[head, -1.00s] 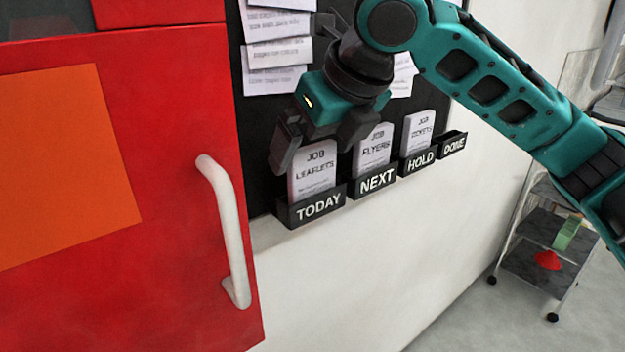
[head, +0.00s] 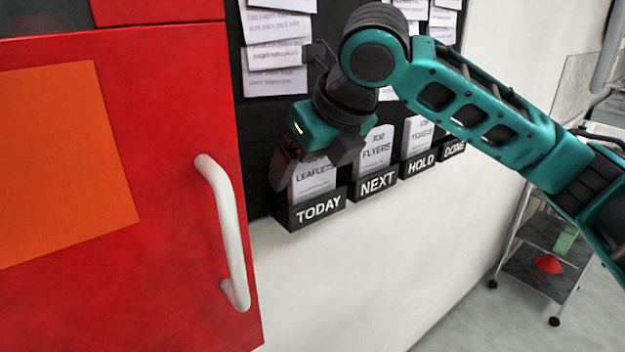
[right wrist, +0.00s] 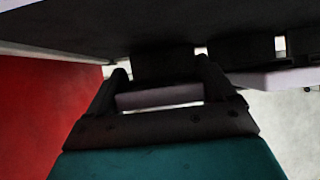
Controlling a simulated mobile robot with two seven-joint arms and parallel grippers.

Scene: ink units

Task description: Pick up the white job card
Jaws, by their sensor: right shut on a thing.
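A white job card reading "LEAFLETS" (head: 313,183) stands in the black TODAY pocket (head: 316,211) on the wall board. My right gripper (head: 314,160) reaches down from above and is shut on the upper part of this card, covering its top line. The card's lower edge is hidden inside the pocket. In the right wrist view, a pale strip of the card (right wrist: 158,97) shows between the two fingers. My left gripper is not in view.
White FLYERS (head: 376,152) and TICKETS (head: 417,134) cards stand in the NEXT and HOLD pockets close to the right. The DONE pocket (head: 454,149) shows no card. A red door with a white handle (head: 228,235) is at left. A cart (head: 545,262) stands at lower right.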

